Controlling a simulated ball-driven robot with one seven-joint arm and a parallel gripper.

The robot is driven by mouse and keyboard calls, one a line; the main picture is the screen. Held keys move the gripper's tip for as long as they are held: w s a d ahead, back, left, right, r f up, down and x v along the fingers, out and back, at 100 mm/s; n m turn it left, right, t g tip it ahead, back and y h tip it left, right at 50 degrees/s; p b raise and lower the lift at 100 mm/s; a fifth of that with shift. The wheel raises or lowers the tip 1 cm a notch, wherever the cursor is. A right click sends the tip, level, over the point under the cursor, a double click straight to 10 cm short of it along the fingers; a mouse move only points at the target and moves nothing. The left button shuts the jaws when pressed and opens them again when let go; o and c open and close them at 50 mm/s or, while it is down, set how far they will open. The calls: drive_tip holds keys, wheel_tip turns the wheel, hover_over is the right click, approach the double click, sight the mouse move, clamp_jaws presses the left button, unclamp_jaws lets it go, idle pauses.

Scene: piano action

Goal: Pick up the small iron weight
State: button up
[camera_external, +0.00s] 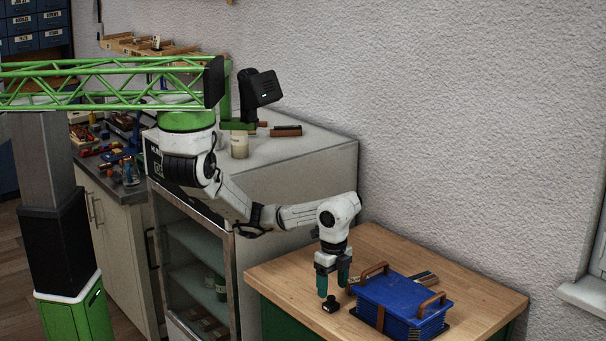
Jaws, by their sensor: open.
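The small iron weight (330,304) is a small dark block with a knob on top, standing on the wooden tabletop near its front left part. My gripper (334,285) points down just above and behind it, with its teal fingers apart. Nothing shows between the fingers. I cannot tell from this view whether a finger touches the weight.
A blue ribbed box (402,305) with brown handles stands on the wooden table (460,283), close to the right of my gripper. Dark flat pieces (424,278) lie behind it. A grey cabinet (300,165) stands to the left. The table's right side is clear.

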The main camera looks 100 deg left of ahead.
sight(331, 296)
drive_tip(key=shift+s+f, duration=0.15)
drive_tip(key=shift+f, duration=2.6)
drive_tip(key=shift+c, duration=0.4)
drive_tip(key=shift+d, duration=0.1)
clamp_jaws()
